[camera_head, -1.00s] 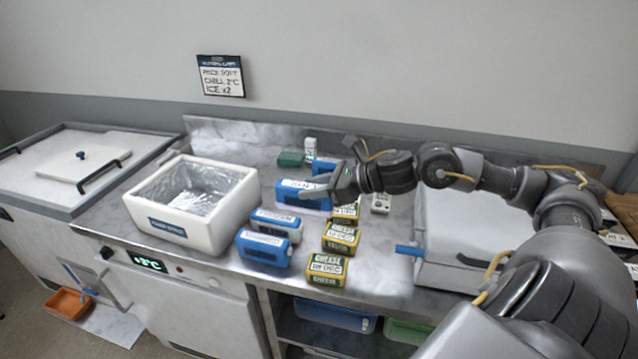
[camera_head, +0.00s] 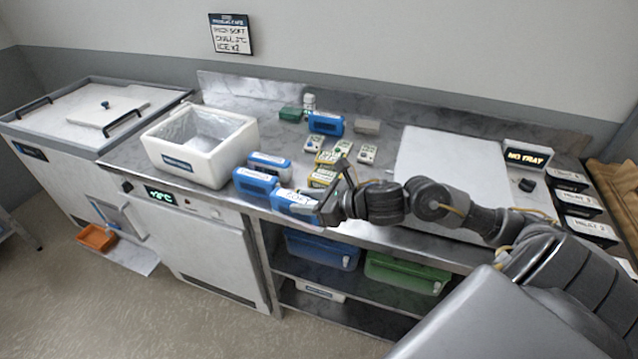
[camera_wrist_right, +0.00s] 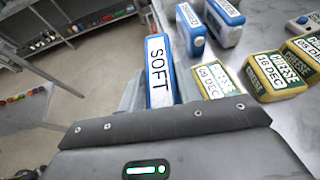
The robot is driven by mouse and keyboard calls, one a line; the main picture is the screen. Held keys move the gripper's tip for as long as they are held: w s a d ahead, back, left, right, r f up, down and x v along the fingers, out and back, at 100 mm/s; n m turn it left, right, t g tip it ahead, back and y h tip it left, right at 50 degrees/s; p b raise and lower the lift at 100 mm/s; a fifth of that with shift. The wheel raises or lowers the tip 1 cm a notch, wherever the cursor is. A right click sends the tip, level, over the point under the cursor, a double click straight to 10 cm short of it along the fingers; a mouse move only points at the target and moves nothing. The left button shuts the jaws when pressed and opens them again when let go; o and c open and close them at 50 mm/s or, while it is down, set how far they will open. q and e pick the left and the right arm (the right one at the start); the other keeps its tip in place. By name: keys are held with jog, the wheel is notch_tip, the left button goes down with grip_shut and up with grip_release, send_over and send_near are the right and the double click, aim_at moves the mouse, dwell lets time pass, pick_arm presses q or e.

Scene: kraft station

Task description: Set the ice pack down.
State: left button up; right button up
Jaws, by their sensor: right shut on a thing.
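My right gripper (camera_head: 322,207) is shut on a blue and white ice pack (camera_head: 293,201) at the counter's front edge. In the right wrist view this pack (camera_wrist_right: 158,72) reads "SOFT" and sits between the fingers; floor shows left of it and counter right of it. I cannot tell whether it touches the counter. Two more blue and white packs, one nearer (camera_head: 255,182) and one behind it (camera_head: 270,164), stand just left of it on the counter. My left gripper is not in view.
Yellow-green cheese blocks (camera_wrist_right: 215,80) stand right of the held pack. A white foam box (camera_head: 180,165) with a foil lining stands open at left. Small white devices (camera_head: 341,148) lie behind the cheese. A pale lid-like panel (camera_head: 450,165) covers the right counter. Bins are on the shelf below.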

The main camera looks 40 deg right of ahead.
jog(key=s+a+f+b, duration=0.2)
jog(key=s+a, duration=0.1)
jog(key=a, duration=0.8)
jog(key=s+a+f+b, duration=0.2)
jog(key=s+a+b, duration=0.1)
jog(key=a, duration=0.8)
jog(key=shift+s+f+b, duration=0.2)
jog(key=shift+f+b, duration=0.1)
